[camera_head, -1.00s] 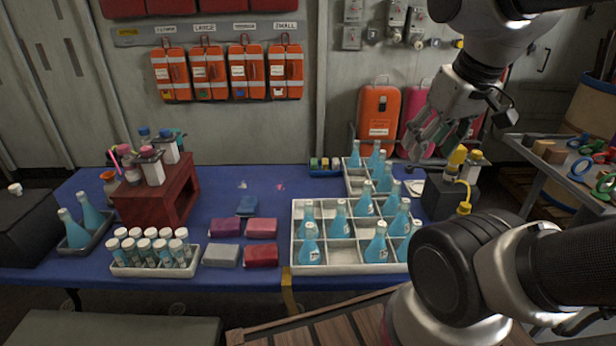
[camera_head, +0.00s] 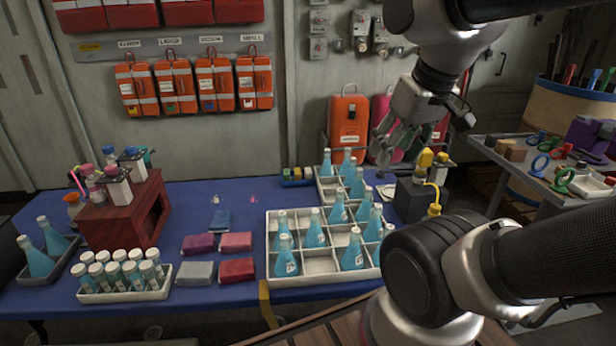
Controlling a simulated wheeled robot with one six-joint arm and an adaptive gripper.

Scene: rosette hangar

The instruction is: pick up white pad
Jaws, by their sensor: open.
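The white pad (camera_head: 195,273), a greyish-white flat block, lies on the blue table (camera_head: 230,297) near its front edge. It is at the front left of a group of coloured pads, right of a rack of small bottles. My gripper (camera_head: 388,148) is open and empty. It hangs in the air at the upper right, in front of the wall and far from the white pad. Nothing hides the pad.
Purple (camera_head: 198,244), pink (camera_head: 236,242), red (camera_head: 237,270) and blue (camera_head: 220,221) pads lie around it. A white bottle rack (camera_head: 125,295) stands left, a divided crate (camera_head: 322,268) of blue flasks right. A red stand (camera_head: 125,222) is behind left.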

